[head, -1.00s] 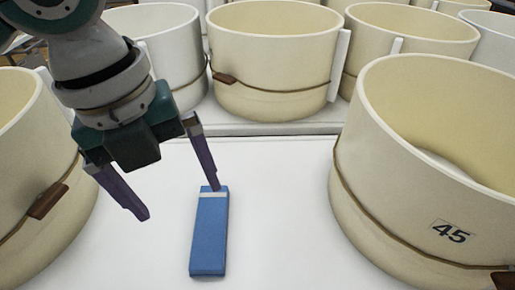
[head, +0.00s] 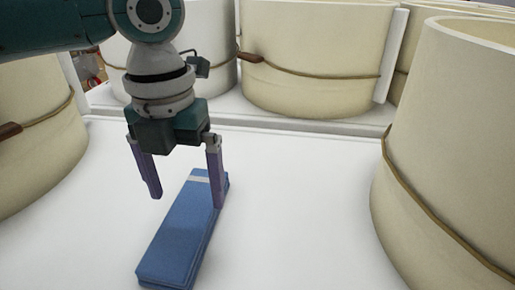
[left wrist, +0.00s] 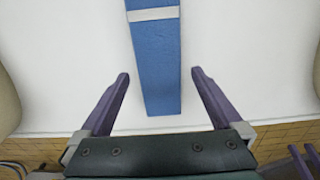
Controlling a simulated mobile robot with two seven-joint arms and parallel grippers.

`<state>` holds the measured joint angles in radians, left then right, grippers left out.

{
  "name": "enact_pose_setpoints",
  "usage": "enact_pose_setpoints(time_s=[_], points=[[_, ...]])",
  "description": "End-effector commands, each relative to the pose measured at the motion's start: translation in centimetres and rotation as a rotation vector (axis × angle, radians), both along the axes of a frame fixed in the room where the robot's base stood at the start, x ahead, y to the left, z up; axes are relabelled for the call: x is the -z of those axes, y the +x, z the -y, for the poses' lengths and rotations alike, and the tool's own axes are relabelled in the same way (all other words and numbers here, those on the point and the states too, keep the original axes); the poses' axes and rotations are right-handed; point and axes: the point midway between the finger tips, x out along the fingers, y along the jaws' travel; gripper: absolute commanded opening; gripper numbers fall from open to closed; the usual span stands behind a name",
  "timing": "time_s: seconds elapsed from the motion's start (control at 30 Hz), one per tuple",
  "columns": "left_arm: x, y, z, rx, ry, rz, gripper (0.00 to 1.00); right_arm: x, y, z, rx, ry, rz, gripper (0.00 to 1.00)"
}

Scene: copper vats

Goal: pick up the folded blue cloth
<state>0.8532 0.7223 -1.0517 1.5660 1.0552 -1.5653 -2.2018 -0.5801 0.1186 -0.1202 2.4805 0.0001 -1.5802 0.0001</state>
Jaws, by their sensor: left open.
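The folded blue cloth (head: 178,240) is a long flat block with a pale band near its far end. It lies on the white surface and also shows in the left wrist view (left wrist: 157,60). My left gripper (head: 187,199) is open and empty, fingers pointing down, near the cloth's far end. In the head view its right finger covers part of the cloth's edge. In the left wrist view the cloth runs between the two spread fingers (left wrist: 160,74), with a gap on each side. Purple parts at that view's lower right corner may be my right gripper; its jaws are unclear.
A cream vat (head: 455,130) stands close on the right. Another vat (head: 35,130) stands on the left, and a large one (head: 315,60) stands behind on a raised ledge. The white surface (head: 300,220) right of the cloth is clear.

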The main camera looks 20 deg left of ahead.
Motion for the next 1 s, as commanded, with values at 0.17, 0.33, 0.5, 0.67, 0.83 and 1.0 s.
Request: enact_pose_setpoints(time_s=[0.17, 0.33, 0.5, 0.67, 0.83, 1.0], points=[[2.8, -0.4, -0.1, -0.001, 0.001, -0.001, 1.00, 2.0, 0.0, 0.0, 0.000, 0.000, 0.000, 0.46], [5.0, -0.4, -0.2, -0.001, 0.001, 0.001, 1.00, 3.4, 0.0, 0.0, 0.000, 0.000, 0.000, 0.46], [4.9, -0.4, -0.2, -0.001, 0.001, 0.001, 1.00, 3.2, 0.0, 0.0, 0.000, 0.000, -0.001, 0.46], [4.9, -0.4, -0.2, -0.001, 0.001, 0.001, 0.90, 3.2, 0.0, 0.0, 0.000, 0.000, -0.001, 0.46], [4.9, -0.4, -0.2, 0.000, 0.001, 0.001, 0.71, 3.2, 0.0, 0.0, 0.000, 0.000, -0.001, 0.46], [4.9, -0.5, -0.2, -0.001, 0.001, 0.001, 0.52, 3.2, 0.0, 0.0, -0.001, -0.001, -0.001, 0.46]])
